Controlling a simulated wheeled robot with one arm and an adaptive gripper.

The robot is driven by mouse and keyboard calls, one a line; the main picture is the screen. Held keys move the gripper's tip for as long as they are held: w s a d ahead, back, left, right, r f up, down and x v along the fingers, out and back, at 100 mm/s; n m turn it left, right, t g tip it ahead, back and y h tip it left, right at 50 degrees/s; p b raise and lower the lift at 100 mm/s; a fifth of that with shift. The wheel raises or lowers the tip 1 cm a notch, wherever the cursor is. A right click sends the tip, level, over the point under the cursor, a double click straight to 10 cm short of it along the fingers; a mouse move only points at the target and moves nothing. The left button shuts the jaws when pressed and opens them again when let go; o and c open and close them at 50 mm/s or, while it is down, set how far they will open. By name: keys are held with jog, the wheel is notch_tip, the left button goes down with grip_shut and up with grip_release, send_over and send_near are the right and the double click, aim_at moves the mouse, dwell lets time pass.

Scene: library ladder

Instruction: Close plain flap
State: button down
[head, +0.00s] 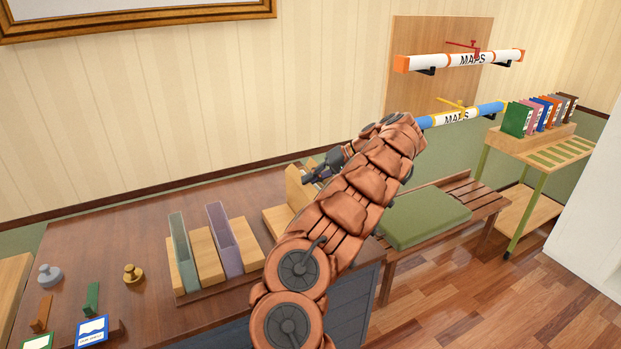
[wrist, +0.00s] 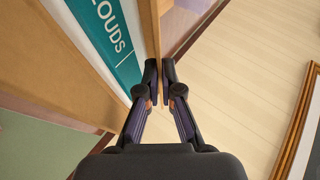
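My gripper (head: 318,172) is at a light wooden box-like piece (head: 293,188) on the desk, partly hidden behind my arm. In the wrist view, the two fingertips (wrist: 160,76) are close together with a narrow gap. The edge of an upright wooden panel (wrist: 149,28) runs down to this gap. I cannot tell whether the fingers pinch it or only touch it. A teal label reading "CLOUDS" (wrist: 108,38) is just left of the panel. Which wooden part is the plain flap is not clear from these views.
On the desk (head: 130,215) stand a rack with a green-grey slot (head: 182,255) and a purple slot (head: 222,240), a grey knob (head: 49,274) and a brass knob (head: 133,274). A bench with a green cushion (head: 425,215) is to the right. Map tubes (head: 460,60) hang behind.

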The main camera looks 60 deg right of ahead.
jog(key=c, duration=1.4)
grip_release()
jog(key=shift+o, duration=0.2)
jog(key=shift+s, duration=0.1)
jog(key=shift+v, duration=3.15)
jog(key=shift+s+d+r, duration=0.25)
jog(key=shift+r, duration=0.05)
jog(key=shift+c, duration=0.4)
